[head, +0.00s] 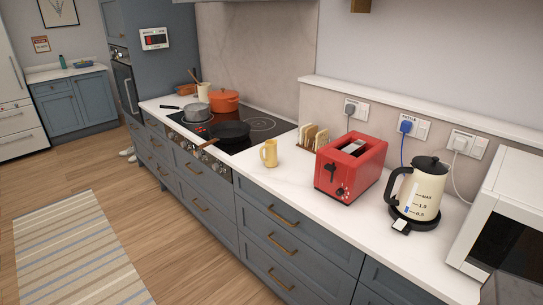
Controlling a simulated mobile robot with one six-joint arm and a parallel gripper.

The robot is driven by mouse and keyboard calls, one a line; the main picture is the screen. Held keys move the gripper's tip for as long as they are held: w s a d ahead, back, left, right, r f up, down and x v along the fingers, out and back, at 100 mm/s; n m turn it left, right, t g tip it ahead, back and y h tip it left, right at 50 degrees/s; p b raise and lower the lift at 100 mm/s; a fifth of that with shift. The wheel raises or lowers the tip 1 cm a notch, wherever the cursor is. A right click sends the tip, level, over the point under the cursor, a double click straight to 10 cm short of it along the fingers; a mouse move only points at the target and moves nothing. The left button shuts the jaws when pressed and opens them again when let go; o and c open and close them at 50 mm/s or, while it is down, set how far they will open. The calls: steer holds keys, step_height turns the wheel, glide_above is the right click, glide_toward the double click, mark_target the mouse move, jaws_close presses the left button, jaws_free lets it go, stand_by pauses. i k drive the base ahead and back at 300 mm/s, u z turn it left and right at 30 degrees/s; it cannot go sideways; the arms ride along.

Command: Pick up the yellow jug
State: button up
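A small yellow jug (269,153) stands upright on the white counter, between the black hob and the red toaster, with its handle towards the left. My gripper does not show in this view.
The red toaster (350,167) stands right of the jug, with a toast rack (313,138) behind. A black frying pan (229,132) and an orange pot (224,100) are to the left. A cream kettle (416,190) and a white microwave (508,215) are further right. A striped rug (75,250) lies on the open floor.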

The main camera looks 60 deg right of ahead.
mark_target(270, 152)
steer(key=i, duration=0.85)
steer(key=u, duration=0.05)
